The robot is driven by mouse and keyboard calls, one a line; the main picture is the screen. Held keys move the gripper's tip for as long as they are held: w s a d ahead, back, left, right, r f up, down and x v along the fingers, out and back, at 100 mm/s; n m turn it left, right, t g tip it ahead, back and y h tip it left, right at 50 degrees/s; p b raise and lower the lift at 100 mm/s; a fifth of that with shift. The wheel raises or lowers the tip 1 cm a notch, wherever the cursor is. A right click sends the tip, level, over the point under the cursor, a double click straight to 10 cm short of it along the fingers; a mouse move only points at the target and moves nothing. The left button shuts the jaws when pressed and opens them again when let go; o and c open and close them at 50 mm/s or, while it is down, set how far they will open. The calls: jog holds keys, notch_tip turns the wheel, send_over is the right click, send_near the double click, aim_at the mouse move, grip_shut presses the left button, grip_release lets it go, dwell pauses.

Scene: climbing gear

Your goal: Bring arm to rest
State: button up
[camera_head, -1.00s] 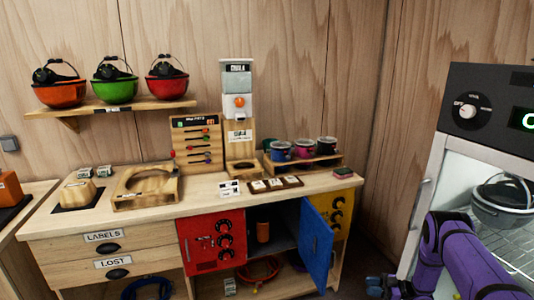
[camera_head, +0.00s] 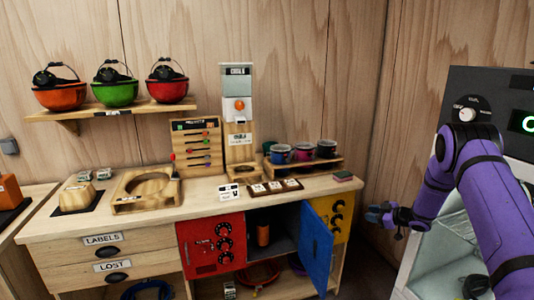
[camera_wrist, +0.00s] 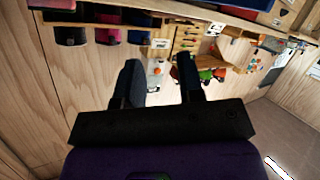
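My purple arm (camera_head: 490,190) stands at the right of the head view, in front of the grey cabinet. My gripper (camera_head: 375,213) points left, in the air beyond the right end of the workbench (camera_head: 120,222). In the wrist view my gripper (camera_wrist: 160,78) has its two dark fingers apart, with only the distant room between them. It is open and holds nothing.
The open grey cabinet (camera_head: 480,85) has a dial and a green display; my arm hides much of its inside. A blue door (camera_head: 317,248) stands open under the workbench. Helmets, including a green one (camera_head: 114,92), sit on the wall shelf (camera_head: 140,108).

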jog(key=s+r+m+t+h, duration=0.1)
jog(key=s+r+m+h, duration=0.15)
jog(key=r, duration=0.75)
jog(key=s+r+m+t+h, duration=0.1)
jog(key=r+m+h, duration=0.15)
jog(key=r, duration=0.75)
jog(key=s+r+m+t+h, duration=0.15)
jog(key=r+h, duration=0.25)
jog(key=r, duration=0.6)
jog(key=s+a+r+m+g+h, duration=0.1)
jog(key=s+r+m, duration=0.1)
jog(key=s+r, duration=0.45)
jog(key=s+a+r+m+g+h, duration=0.15)
jog(key=s+r, duration=0.25)
jog(key=s, duration=0.5)
jog(key=s+a+f+m+g, duration=0.1)
jog(key=s+a+g, duration=0.1)
jog(key=s, duration=0.9)
jog(key=s+a+m+g+y, duration=0.1)
jog(key=s+a+g, duration=0.1)
jog(key=s, duration=1)
jog(key=s+a+f+m+g, duration=0.1)
jog(key=s+a, duration=0.3)
jog(key=s, duration=0.8)
jog(key=shift+s+a+f+g+y, duration=0.15)
jog(key=shift+a+f+g+y, duration=0.2)
jog(key=shift+g, duration=0.15)
